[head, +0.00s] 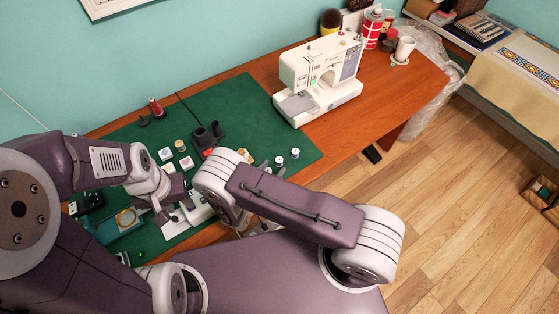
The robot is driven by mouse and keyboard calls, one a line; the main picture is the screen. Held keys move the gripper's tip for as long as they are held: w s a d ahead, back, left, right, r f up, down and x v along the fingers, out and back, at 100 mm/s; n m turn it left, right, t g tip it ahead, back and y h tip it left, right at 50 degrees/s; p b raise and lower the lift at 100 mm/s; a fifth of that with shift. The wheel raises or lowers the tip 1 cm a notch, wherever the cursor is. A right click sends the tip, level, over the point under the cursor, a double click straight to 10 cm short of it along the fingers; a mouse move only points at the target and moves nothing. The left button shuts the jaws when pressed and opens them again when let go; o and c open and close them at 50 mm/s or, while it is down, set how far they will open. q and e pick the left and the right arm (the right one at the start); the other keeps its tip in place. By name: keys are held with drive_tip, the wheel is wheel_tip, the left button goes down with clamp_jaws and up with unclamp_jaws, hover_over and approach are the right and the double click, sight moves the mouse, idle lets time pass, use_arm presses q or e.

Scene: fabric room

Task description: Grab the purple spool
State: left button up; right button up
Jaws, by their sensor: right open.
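I cannot make out a purple spool in the head view. Small spools stand on the green mat (238,100): a red one (155,108) at the back left, and two pale-topped ones, one (295,153) to the right and one (279,161) beside it. My left gripper (172,208) reaches down over the mat's left part; its fingers are small and I cannot tell their opening. My right gripper is mostly hidden behind its own wrist, low over the mat's front, and it is open. My arms hide part of the mat.
A white sewing machine (318,80) stands on the wooden table (395,88) at the mat's right end. Small boxes and tools crowd the mat's left part. The mat's back middle is clear.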

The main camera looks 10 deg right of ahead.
sight(278, 162)
drive_tip(key=p+x, duration=0.1)
drive_tip(key=x, duration=0.4)
drive_tip(key=shift+w+f, duration=0.1)
clamp_jaws()
drive_tip(key=r, duration=0.4)
drive_tip(key=shift+d+r, duration=0.2)
drive_tip(key=shift+r, duration=0.15)
drive_tip(key=s+d+r, duration=0.2)
drive_tip(key=d+r, duration=0.4)
drive_tip(key=d, duration=0.5)
drive_tip(key=shift+r+b, duration=0.25)
drive_tip(key=shift+b, duration=0.05)
